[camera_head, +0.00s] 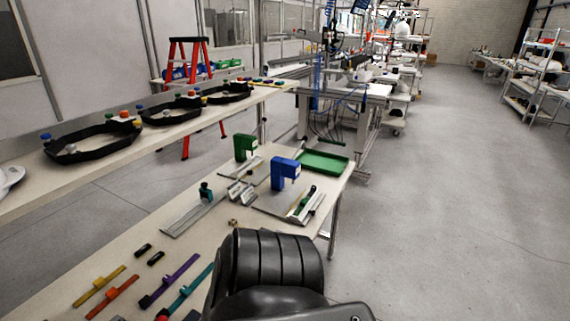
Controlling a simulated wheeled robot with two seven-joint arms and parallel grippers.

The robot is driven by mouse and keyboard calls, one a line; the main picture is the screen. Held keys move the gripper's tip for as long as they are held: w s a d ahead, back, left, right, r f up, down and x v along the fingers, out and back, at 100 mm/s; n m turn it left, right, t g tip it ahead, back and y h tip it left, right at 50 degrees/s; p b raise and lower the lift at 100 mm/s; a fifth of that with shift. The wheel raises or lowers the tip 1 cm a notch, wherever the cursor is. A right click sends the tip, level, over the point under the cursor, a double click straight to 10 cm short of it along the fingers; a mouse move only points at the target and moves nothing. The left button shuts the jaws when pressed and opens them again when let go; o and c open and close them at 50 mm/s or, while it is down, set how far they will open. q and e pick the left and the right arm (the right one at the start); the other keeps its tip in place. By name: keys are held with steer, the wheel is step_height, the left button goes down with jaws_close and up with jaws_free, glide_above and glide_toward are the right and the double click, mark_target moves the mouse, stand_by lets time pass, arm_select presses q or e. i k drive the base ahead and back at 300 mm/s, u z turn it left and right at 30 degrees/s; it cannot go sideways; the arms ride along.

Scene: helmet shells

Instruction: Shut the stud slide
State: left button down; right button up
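I cannot tell for sure which part is the stud slide. A grey rail with a dark teal knob (205,191) lies on the near table. A second grey slide rail (304,207) with a dark handle on it lies at the right, by the foot of a blue press-like fixture (284,173). A green fixture (244,148) of like shape stands behind to the left. Whether either slide is open or shut is too small to tell. Neither gripper shows; a black arm link of mine fills the bottom middle and hides part of the table.
The near table (120,248) also bears a green tray (323,162), small grey blocks (240,192), and coloured strips such as a purple one (170,280) and an orange one (113,297). A long bench (30,205) with black frames stands at the left. Open floor (450,220) lies right.

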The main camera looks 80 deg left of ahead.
mark_target(306, 209)
steer(key=u, duration=0.45)
steer(key=i, duration=0.75)
steer(key=u, duration=0.7)
